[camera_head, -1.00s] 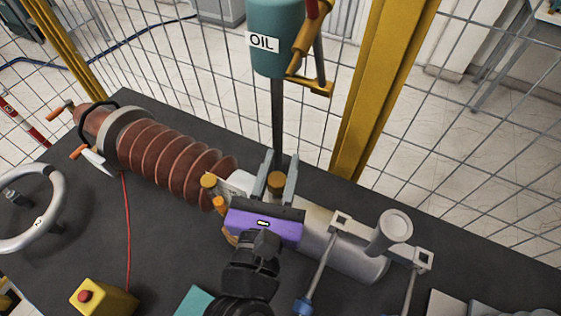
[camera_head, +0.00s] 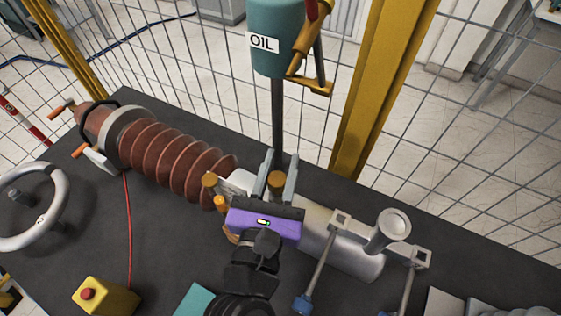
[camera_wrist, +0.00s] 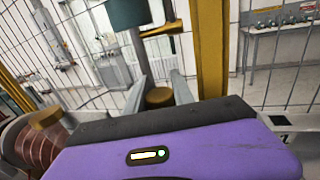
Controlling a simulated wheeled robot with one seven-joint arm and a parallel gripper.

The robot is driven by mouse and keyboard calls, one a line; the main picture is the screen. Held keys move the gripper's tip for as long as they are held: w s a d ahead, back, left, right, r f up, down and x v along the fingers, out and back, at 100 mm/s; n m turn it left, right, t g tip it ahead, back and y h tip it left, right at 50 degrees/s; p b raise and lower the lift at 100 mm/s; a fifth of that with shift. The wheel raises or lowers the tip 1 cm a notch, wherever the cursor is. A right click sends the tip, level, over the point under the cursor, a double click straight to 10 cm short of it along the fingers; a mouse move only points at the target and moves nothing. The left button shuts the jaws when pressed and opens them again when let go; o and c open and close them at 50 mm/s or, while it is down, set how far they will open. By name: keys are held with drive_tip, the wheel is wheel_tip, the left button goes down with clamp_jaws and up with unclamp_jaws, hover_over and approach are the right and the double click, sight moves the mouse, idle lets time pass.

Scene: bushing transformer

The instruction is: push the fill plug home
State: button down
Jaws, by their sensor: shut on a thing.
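The brass fill plug (camera_head: 276,180) shows as a round cap between the two grey fingers of my gripper (camera_head: 276,165), above the pale metal body of the bushing (camera_head: 318,218). My gripper's purple housing sits in front of the plug and hides its lower part. In the wrist view the plug (camera_wrist: 159,97) lies between the fingertips (camera_wrist: 158,85), and my gripper is shut on it. The port under the plug is hidden, so I cannot tell how deep it sits.
The brown ribbed insulator (camera_head: 175,160) extends left, with another brass cap (camera_head: 209,180) near its end. A teal oil tank (camera_head: 275,40) on a post stands behind my gripper. A metal cylinder (camera_head: 392,225) and clamp bars (camera_head: 322,255) stand right. A yellow button box (camera_head: 105,297) is front left.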

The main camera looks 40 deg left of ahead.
sight(280, 178)
drive_tip(key=shift+f+b, duration=1.1)
drive_tip(key=shift+f, duration=0.75)
drive_tip(key=c, duration=1)
unclamp_jaws()
drive_tip(key=shift+s, duration=0.1)
drive_tip(key=b+v, duration=0.1)
drive_tip(key=v, duration=0.5)
drive_tip(key=shift+s+d+f+b, duration=0.1)
drive_tip(key=shift+s+d+b, duration=0.05)
drive_tip(key=shift+s+b, duration=0.25)
drive_tip(key=shift+s+d, duration=0.3)
drive_tip(key=shift+s, duration=0.05)
